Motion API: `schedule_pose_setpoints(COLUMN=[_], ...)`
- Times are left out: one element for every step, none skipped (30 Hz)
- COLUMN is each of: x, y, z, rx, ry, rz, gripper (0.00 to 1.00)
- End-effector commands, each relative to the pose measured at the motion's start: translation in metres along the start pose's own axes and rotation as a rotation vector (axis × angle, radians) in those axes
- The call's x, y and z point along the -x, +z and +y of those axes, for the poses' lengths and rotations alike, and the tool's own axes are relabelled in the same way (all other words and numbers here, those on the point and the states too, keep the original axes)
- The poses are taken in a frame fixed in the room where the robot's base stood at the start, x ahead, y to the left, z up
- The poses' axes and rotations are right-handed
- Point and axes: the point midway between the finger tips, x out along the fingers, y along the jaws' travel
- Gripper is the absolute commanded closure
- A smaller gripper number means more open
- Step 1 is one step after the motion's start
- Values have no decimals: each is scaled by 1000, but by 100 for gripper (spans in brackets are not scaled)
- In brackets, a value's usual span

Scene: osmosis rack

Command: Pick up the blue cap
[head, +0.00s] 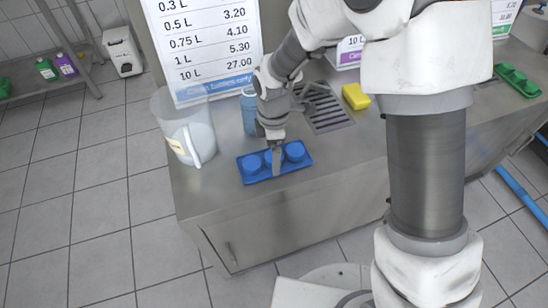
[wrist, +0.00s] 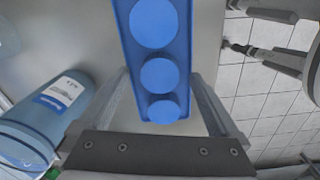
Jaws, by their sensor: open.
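Several round blue caps sit in a row in a blue tray on the steel counter. In the head view the tray (head: 248,178) lies near the front edge; the left cap (head: 253,165) and right cap (head: 295,151) show, and my gripper partly hides the middle. In the wrist view the tray (wrist: 121,20) holds a large cap (wrist: 154,22), a middle cap (wrist: 160,73) and a smaller-looking cap (wrist: 163,110). My gripper (head: 276,168) is open and empty, pointing down over the tray's middle. Its fingers (wrist: 160,80) show on either side of the row; contact cannot be told.
A clear jug (head: 188,125) stands left of the tray, and a blue bottle (head: 249,110) stands behind it. A drain grate (head: 328,112) and yellow sponge (head: 355,96) lie to the right. A price sign (head: 205,45) stands behind. Bare counter (head: 340,160) lies right of the tray.

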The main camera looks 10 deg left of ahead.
Motion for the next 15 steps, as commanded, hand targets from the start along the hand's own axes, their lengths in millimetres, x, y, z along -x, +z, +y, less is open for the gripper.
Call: schedule_pose_setpoints(x=[-1, -2, -1, -1, -1, -1, -1, -1, -1, -1, -1, -1, -1, -1, -1], y=[0, 0, 0, 0, 0, 0, 0, 0, 0, 0, 0, 0, 0, 0, 0], z=[0, 0, 0, 0, 0, 0, 0, 0, 0, 0, 0, 0, 0, 0, 0], rx=[0, 0, 0, 0, 0, 0, 0, 0, 0, -1, -1, -1, -1, -1, -1], ry=[1, 1, 2, 2, 2, 1, 1, 1, 1, 1, 1, 1, 1, 1, 1], rz=[0, 0, 0, 0, 0, 0, 0, 0, 0, 0, 0, 0, 0, 0, 0], gripper=[2, 2, 2, 2, 2, 2, 4, 9, 17, 22, 27, 35, 40, 45, 53])
